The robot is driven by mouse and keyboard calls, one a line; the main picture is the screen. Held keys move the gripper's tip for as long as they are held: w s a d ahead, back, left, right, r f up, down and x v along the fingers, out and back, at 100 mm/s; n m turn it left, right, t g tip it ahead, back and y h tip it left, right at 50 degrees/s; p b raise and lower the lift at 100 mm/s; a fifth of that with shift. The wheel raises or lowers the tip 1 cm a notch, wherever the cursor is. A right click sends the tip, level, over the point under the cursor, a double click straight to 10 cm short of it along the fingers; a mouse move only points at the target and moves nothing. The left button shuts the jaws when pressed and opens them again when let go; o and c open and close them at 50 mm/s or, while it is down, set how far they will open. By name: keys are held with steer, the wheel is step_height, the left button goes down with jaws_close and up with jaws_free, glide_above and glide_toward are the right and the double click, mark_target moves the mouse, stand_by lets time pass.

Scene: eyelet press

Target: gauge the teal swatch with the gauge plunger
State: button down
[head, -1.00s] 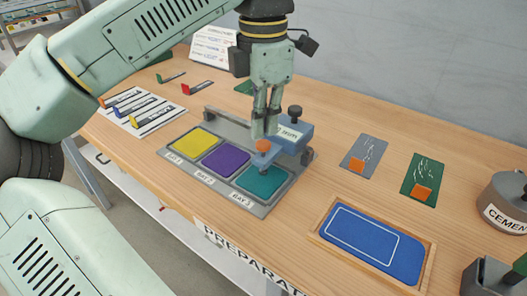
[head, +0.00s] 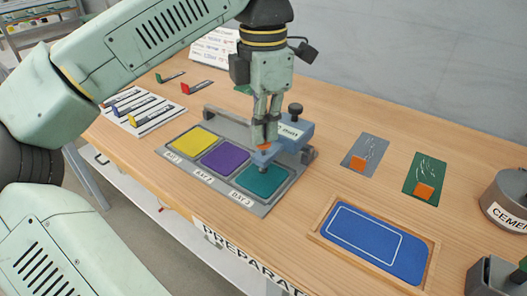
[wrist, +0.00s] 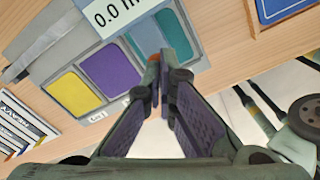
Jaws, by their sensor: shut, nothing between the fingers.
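The teal swatch (head: 264,181) lies in the right-hand bay of the grey tray (head: 210,184), labelled BAY 3. A blue gauge (head: 291,134) on the tray's rail reaches over it, with an orange-capped plunger (head: 263,147) above the swatch. My gripper (head: 264,141) is shut, with its fingertips right at the orange cap, partly covering it. Whether they press on it is hard to tell. The wrist view shows the closed fingertips (wrist: 163,82) beside a bit of orange, the teal swatch (wrist: 173,28) beyond them, and the gauge's display (wrist: 106,10) reading 0.0, partly cut off.
Yellow (head: 194,140) and purple (head: 225,159) swatches fill the other bays. To the right are a blue pad in a wooden frame (head: 430,243), a grey card (head: 372,146), a green card (head: 433,170) and a cement pot (head: 507,200). Bare wood lies between.

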steer(key=shift+f+b, duration=0.5)
steer(key=shift+f, duration=0.35)
steer(key=shift+r, duration=0.1)
stand_by(0.3)
step_height(320, 180, up, 7)
steer(key=p, duration=0.6)
stand_by(0.6)
